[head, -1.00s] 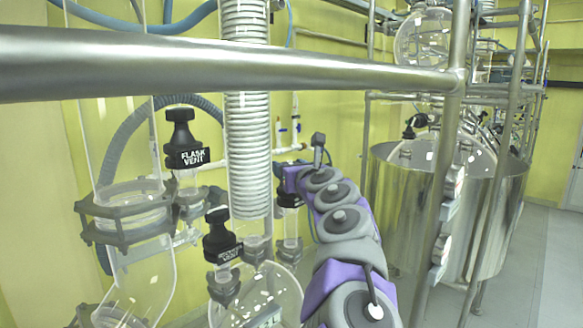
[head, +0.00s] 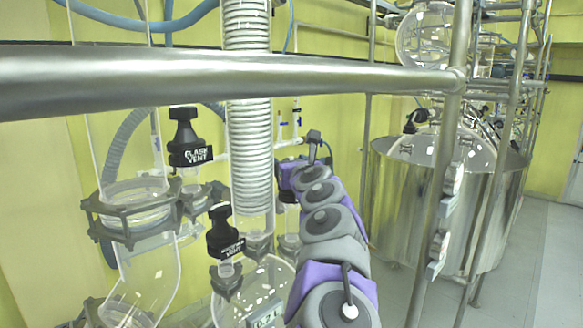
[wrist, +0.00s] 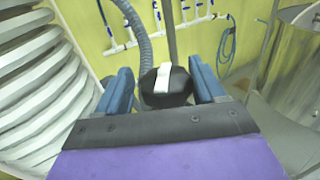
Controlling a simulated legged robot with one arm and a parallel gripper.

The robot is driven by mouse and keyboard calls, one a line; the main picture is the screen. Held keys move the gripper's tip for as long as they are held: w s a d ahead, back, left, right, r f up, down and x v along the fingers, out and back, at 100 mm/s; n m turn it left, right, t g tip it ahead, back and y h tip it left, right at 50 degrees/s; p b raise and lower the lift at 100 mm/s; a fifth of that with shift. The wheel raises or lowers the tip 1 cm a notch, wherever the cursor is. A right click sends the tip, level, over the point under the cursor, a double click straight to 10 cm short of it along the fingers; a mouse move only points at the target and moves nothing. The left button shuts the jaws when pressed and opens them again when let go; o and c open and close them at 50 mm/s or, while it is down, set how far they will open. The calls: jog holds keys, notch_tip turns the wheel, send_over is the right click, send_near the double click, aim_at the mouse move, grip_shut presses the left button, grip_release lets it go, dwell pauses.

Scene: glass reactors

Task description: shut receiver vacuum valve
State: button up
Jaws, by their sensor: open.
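In the wrist view, a black round knob (wrist: 166,86) with a white bar across its top stands between the two blue fingers of my gripper (wrist: 162,82). The fingers are apart, one on each side of the knob, and I see no clear contact. The knob's label is not visible, so I cannot confirm it is the receiver vacuum valve. In the head view, my purple and grey arm reaches in to just right of the white coil column (head: 248,150). The fingertips and most of that knob are hidden there.
A black flask vent knob (head: 187,138) and a lower black vent knob (head: 224,232) stand left of my arm. A steel rail (head: 230,80) crosses in front above the arm. Glass vessels are close by, and a large steel tank (head: 400,210) stands right.

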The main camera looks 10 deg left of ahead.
jog(key=shift+f+n+g+y+b, duration=0.3)
jog(key=shift+y+b, duration=0.1)
jog(key=shift+b, duration=0.1)
jog(key=shift+a+r+n+g+y+b, duration=0.15)
jog(key=shift+n+g+y+b, duration=0.25)
jog(key=shift+n+g+y, duration=0.5)
jog(key=shift+r+n+g+y+p, duration=0.15)
jog(key=shift+n+g+y+p, duration=0.25)
jog(key=shift+n+g+y, duration=0.85)
jog(key=n+g+y+p, duration=0.1)
jog(key=p, duration=0.1)
jog(key=n+g+y+p, duration=0.1)
jog(key=y+p, duration=0.1)
jog(key=shift+r+g+p, duration=0.2)
jog(key=shift+g+p, duration=0.05)
jog(key=shift+p, duration=0.5)
jog(key=shift+f+n+g+y+p, duration=0.25)
jog(key=shift+n+g+p, duration=0.2)
jog(key=shift+g+p, duration=0.15)
jog(key=shift+c, duration=0.4)
jog(key=shift+w+f, duration=0.1)
jog(key=c, duration=0.7)
jog(key=shift+o, duration=0.2)
